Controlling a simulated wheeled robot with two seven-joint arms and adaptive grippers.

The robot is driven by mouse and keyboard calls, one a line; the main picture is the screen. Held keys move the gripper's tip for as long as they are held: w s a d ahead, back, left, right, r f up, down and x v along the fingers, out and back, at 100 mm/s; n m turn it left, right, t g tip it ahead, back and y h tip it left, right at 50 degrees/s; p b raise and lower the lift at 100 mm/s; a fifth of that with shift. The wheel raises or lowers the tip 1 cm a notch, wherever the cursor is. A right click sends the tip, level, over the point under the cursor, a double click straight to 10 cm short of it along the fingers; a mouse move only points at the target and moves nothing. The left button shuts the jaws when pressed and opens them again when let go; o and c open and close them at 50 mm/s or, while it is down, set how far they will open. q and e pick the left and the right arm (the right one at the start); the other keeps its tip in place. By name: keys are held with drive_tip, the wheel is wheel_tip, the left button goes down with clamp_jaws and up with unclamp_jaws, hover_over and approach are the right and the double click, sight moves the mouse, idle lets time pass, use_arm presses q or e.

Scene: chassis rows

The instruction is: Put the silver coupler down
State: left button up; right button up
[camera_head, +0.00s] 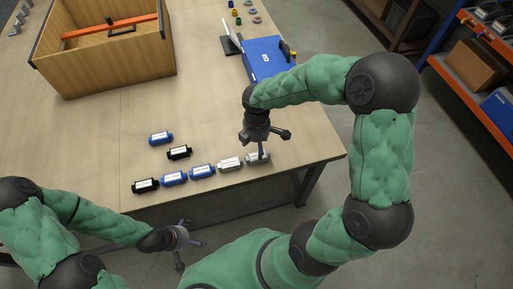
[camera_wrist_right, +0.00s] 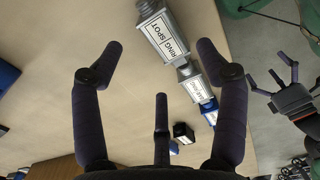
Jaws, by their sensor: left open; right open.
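A silver coupler (camera_head: 257,159) lies on the table at the right end of the front row. In the right wrist view it is the large silver coupler (camera_wrist_right: 162,32) with a white label, resting beyond the fingertips. A second silver coupler (camera_head: 230,164) lies just left of it. My right gripper (camera_head: 265,144) is open just above the end coupler and partly hides it; its spread fingers (camera_wrist_right: 160,65) hold nothing. My left gripper (camera_head: 184,240) is open and empty, off the table's front edge.
Blue couplers (camera_head: 202,171) and a black coupler (camera_head: 145,185) continue the row leftward. Another black coupler (camera_head: 179,152) and a blue coupler (camera_head: 160,138) lie behind. A wooden crate (camera_head: 125,65) stands back left, a blue case (camera_head: 265,58) back right. The middle of the table is clear.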

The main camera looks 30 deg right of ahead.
sight(257, 154)
use_arm(q)
wheel_tip(257, 154, up, 2)
drive_tip(key=shift+r+p, duration=0.1)
drive_tip(key=shift+p, duration=0.7)
use_arm(e)
wheel_tip(257, 154, up, 6)
drive_tip(key=shift+f, duration=0.15)
